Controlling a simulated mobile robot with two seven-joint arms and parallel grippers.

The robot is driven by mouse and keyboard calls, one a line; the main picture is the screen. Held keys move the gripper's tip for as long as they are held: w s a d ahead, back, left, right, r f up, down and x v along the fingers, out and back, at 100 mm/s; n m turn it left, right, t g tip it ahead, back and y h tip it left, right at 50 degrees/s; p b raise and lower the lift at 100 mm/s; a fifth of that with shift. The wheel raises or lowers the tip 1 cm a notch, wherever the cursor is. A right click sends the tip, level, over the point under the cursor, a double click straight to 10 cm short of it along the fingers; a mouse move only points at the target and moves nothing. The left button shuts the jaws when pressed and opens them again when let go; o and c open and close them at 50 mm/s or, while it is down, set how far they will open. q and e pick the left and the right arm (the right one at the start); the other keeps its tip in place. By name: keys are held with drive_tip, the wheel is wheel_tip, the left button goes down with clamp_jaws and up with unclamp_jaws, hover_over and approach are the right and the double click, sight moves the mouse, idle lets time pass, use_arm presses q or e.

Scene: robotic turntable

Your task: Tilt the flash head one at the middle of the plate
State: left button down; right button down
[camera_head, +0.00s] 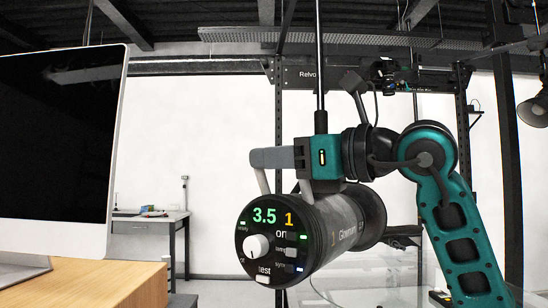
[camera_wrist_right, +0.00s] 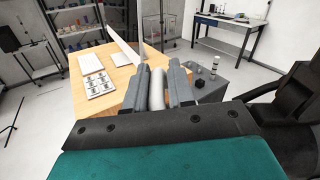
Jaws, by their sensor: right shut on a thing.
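The flash head (camera_head: 335,235) is a dark cylinder with a lit control panel reading 3.5 and 1, its panel facing toward me and to the left. A light grey handle (camera_head: 262,181) rises from its top. My right gripper (camera_head: 270,158) is shut on this handle, above the barrel. In the right wrist view, a pale grey bar (camera_wrist_right: 157,88) sits between the two fingers of the right gripper (camera_wrist_right: 161,85). The plate (camera_head: 372,288) seems to be the clear, glassy surface low behind the flash head, partly hidden by it and my arm. My left gripper is out of view.
A large monitor (camera_head: 58,135) stands on a wooden desk (camera_head: 110,287) at the left. A dark vertical rod (camera_head: 319,60) comes down close above the flash head. A black frame post (camera_head: 279,110) stands behind.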

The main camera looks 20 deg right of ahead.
drive_tip(key=shift+s+a+f, duration=0.1)
drive_tip(key=shift+a+f, duration=0.05)
drive_tip(key=shift+a, duration=0.05)
drive_tip(key=shift+m, duration=0.8)
drive_tip(key=r+p, duration=0.2)
drive_tip(key=r, duration=0.1)
drive_tip(key=d+r+p, duration=0.1)
drive_tip(key=shift+w+r, duration=0.25)
drive_tip(key=shift+r, duration=0.05)
drive_tip(key=shift+w+d+r+p, duration=0.1)
drive_tip(key=shift+r+p, duration=0.2)
drive_tip(key=shift+r, duration=0.1)
drive_tip(key=c, duration=1.2)
unclamp_jaws()
drive_tip(key=shift+o, duration=0.5)
drive_tip(key=shift+f, duration=0.2)
